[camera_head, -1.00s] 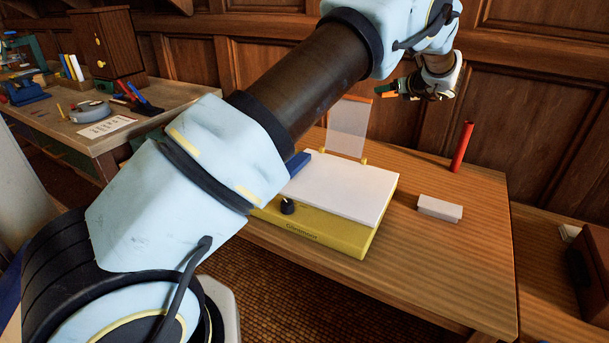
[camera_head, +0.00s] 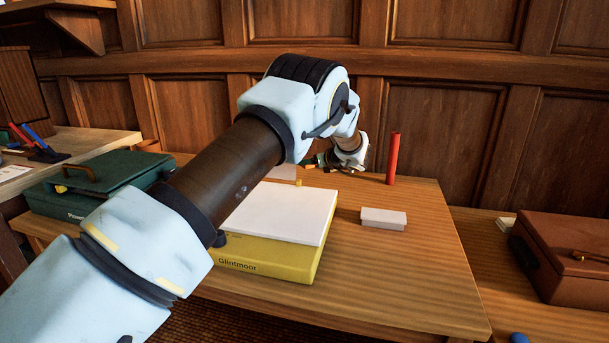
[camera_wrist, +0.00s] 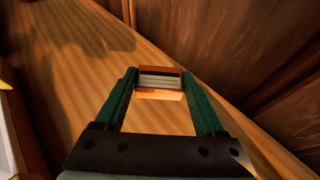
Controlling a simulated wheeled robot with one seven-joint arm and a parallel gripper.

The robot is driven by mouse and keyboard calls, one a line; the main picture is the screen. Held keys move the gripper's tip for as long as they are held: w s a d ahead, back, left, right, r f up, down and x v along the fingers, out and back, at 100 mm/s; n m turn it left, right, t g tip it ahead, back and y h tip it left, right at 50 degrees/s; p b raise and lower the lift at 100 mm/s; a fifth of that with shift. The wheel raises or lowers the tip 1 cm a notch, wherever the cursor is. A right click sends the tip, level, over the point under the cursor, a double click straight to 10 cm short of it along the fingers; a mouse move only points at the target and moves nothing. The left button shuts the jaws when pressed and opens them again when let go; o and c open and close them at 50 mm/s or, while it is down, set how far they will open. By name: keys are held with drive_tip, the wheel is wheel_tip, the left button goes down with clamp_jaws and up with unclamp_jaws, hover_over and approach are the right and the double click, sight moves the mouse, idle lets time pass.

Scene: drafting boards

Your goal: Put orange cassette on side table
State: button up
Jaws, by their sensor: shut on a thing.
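My gripper (camera_wrist: 159,82) has green fingers and is shut on an orange cassette (camera_wrist: 158,69) with a pale striped face, held at the fingertips in the wrist view. Wood grain of the table (camera_wrist: 90,70) lies below it. In the head view my gripper (camera_head: 318,161) is low over the back of the wooden table (camera_head: 420,260), behind the yellow box and left of the red cylinder.
A yellow box (camera_head: 265,262) with a white top stands in front of my gripper. A white block (camera_head: 383,218) and a red cylinder (camera_head: 393,158) stand to its right. A green case (camera_head: 95,185) is at left, a brown case (camera_head: 570,255) at right. Panelled wall (camera_head: 440,130) is close behind.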

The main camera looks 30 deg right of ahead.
sight(312, 179)
drive_tip(key=shift+f, duration=2)
drive_tip(key=shift+f, duration=0.1)
drive_tip(key=o, duration=1.5)
drive_tip(key=b+v, duration=0.1)
drive_tip(key=v, duration=1.1)
